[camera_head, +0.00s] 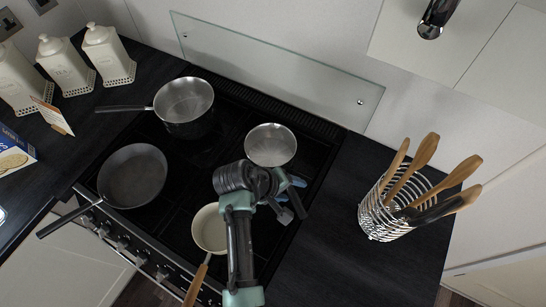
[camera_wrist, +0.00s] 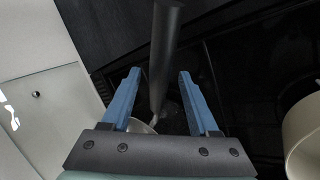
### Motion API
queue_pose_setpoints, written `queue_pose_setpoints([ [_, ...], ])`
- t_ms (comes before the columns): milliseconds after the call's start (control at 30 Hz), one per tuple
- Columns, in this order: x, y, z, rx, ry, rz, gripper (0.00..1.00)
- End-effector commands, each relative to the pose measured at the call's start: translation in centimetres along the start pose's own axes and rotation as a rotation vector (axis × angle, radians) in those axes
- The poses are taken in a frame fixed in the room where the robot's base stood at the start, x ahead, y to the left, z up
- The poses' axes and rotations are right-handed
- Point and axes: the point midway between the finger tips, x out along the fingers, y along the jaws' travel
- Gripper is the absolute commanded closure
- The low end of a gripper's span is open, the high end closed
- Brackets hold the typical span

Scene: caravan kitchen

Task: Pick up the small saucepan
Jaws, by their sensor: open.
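The small saucepan (camera_head: 270,144) is a steel pan with a dark handle on the back right of the hob. Its dark handle (camera_wrist: 165,50) runs between the two blue fingers of my gripper (camera_wrist: 159,74) in the wrist view. The fingers are open, with a visible gap on each side of the handle. In the head view my gripper (camera_head: 289,192) is just in front of the pan, and my wrist hides part of the handle. Only a sliver of the pan's bowl (camera_wrist: 141,126) shows in the wrist view, behind the gripper's palm.
A cream pan with a wooden handle (camera_head: 208,232) stands close by at front; its rim (camera_wrist: 304,135) shows at right in the wrist view. A larger saucepan (camera_head: 184,100) and a frying pan (camera_head: 132,177) are left. A utensil holder (camera_head: 382,212) stands right. A glass splashback (camera_head: 275,68) is behind.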

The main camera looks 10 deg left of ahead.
Motion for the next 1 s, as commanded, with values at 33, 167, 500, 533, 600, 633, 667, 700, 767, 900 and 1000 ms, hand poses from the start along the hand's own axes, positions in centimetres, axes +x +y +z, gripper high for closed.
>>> queue_pose_setpoints([
  [33,0.5,0.1,0.0,0.001,-0.002,-0.001,0.39],
  [167,2.0,0.1,-0.1,0.002,-0.001,0.0,0.39],
  [500,2.8,0.0,-0.1,0.002,0.001,0.0,0.39],
  [533,2.8,0.0,-0.1,0.002,0.001,0.0,0.41],
  [600,2.7,0.0,-0.1,0.002,0.001,0.0,0.54],
  [633,2.7,0.0,-0.1,0.002,0.001,0.0,0.59],
  [667,2.7,0.0,-0.1,0.002,0.001,0.0,0.64],
  [700,2.7,0.0,-0.1,0.002,0.002,0.0,0.72],
  [767,2.7,0.0,-0.1,0.002,0.002,0.0,0.82],
  [900,2.7,0.0,-0.1,0.002,0.002,0.0,1.0],
  [1000,2.7,0.0,-0.1,0.001,0.002,0.0,1.0],
])
